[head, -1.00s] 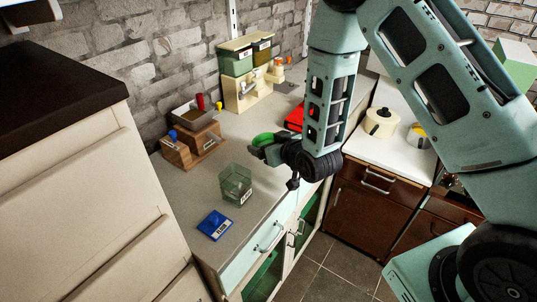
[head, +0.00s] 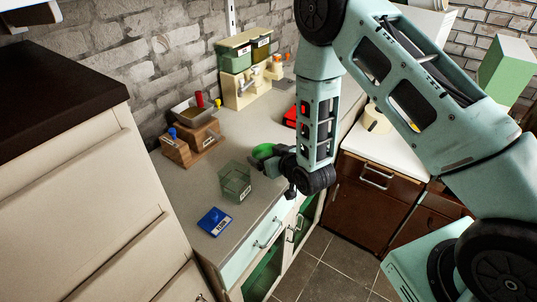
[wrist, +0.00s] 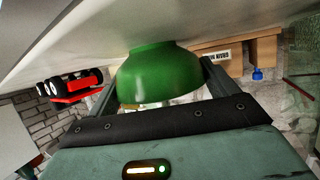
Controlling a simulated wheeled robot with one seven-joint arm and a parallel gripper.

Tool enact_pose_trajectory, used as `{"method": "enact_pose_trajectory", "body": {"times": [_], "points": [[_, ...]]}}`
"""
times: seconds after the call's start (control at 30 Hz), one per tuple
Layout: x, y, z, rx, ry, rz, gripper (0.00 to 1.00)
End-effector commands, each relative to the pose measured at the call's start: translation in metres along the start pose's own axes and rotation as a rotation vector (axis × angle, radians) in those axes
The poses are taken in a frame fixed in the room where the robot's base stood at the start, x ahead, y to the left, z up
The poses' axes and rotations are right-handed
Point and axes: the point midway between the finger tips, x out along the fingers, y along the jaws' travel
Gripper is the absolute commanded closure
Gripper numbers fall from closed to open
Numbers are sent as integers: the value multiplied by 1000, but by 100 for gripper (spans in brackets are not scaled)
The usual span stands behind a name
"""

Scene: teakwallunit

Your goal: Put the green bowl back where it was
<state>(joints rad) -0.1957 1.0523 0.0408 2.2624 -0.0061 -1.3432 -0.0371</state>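The green bowl (head: 262,150) is at the tip of my gripper (head: 270,157), over the grey counter (head: 190,195), in the head view. In the wrist view the bowl (wrist: 158,78) sits between the two fingers of my gripper (wrist: 158,92), which appear closed against its sides. The wrist picture is upside down, with the counter at the top, so the bowl is upright with its rim up. The bowl's base is close to the counter; I cannot tell whether it touches.
A translucent green bin (head: 235,184) and a blue labelled object (head: 214,221) stand nearer the counter's front. Wooden boxes (head: 178,153) are at the wall. A red object (head: 289,117) is behind my arm. A cream rack with green bins (head: 238,90) stands at the back.

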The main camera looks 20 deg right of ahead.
Motion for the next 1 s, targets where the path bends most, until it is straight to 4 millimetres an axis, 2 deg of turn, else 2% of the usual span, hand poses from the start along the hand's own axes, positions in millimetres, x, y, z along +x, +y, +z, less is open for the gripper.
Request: {"method": "enact_pose_trajectory", "body": {"times": [0.43, 0.87, 1.0], "points": [[-6, 0, -2, 0, -1, 0, 0], [-78, 0, -3, 0, -2, 0, 0], [-91, 0, -7, 0, -5, 0, 0]]}}
